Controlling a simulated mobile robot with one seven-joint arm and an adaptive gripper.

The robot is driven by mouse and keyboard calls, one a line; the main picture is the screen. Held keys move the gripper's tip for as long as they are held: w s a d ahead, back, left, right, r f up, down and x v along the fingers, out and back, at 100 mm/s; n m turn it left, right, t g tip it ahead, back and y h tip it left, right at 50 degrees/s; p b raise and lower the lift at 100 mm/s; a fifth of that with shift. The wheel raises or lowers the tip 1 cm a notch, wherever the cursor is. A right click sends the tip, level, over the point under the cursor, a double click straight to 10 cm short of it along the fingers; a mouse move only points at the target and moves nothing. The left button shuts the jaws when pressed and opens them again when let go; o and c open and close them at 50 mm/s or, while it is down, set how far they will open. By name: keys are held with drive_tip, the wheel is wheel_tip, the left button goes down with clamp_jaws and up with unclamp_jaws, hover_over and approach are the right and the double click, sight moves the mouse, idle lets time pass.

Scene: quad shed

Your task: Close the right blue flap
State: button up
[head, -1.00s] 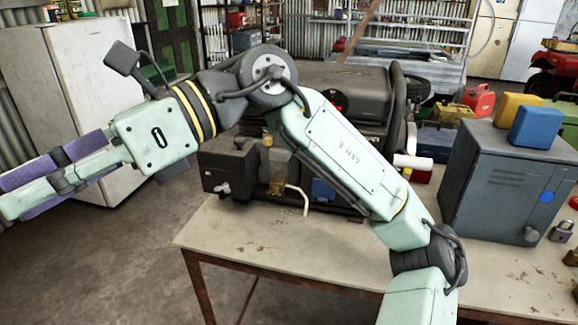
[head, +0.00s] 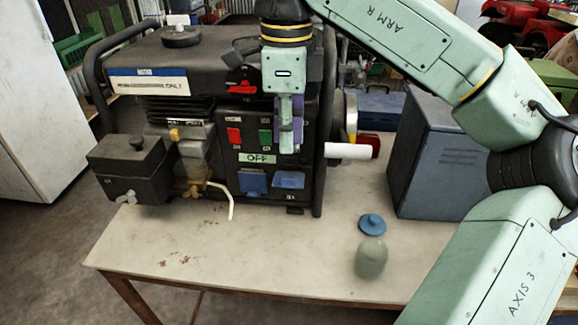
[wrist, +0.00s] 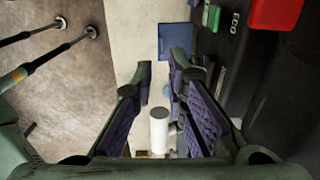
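The black generator (head: 215,100) stands on the workbench, with two small blue flaps low on its front panel. The right blue flap (head: 289,179) seems to stick out from the panel; its exact angle is hard to judge. The left blue flap (head: 252,181) is beside it. My gripper (head: 290,148) points down in front of the panel, above the right flap and apart from it. In the wrist view my gripper (wrist: 161,82) has its purple-padded fingers spread with nothing held. A blue flap (wrist: 172,42) shows beyond the fingertips; another blue bit shows between them, partly hidden.
A white cylindrical handle (head: 350,151) juts out right of the panel. A grey metal cabinet (head: 440,150) is at the right.

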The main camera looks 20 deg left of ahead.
sight(287, 179)
wheel_tip(287, 179, down, 8)
drive_tip(key=shift+f+p, duration=0.1)
drive_tip(key=shift+p, duration=0.45)
clamp_jaws()
drive_tip(key=shift+f+b, duration=0.1)
drive_tip(key=shift+b, duration=0.2)
